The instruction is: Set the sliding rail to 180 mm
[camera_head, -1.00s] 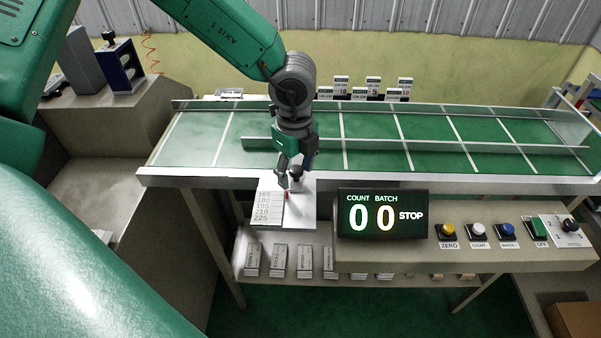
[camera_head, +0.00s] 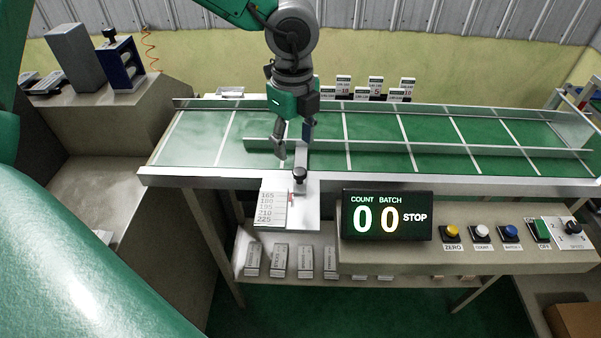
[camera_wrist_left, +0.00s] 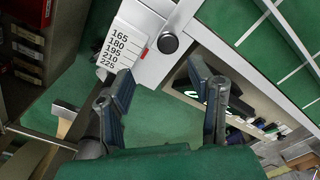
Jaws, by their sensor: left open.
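The sliding rail (camera_head: 420,145) is a long thin bar lying along the green conveyor. A black round knob (camera_head: 299,174) sits at the conveyor's front edge, at the end of a light arm leading toward the rail. It also shows in the left wrist view (camera_wrist_left: 168,43). Beside it, the white scale plate (camera_head: 272,209) reads 165 to 225. A small red mark (camera_head: 291,197) lies near the upper numbers; its exact reading is unclear. My left gripper (camera_head: 292,152) is open and empty, above and behind the knob, apart from it. My right gripper is out of view.
A black display (camera_head: 387,215) reads 0 0 and STOP. Right of it is a panel with several buttons (camera_head: 480,233). Labelled blocks stand on the lower shelf (camera_head: 290,282). Small cards (camera_head: 375,88) stand behind the conveyor. The belt is otherwise clear.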

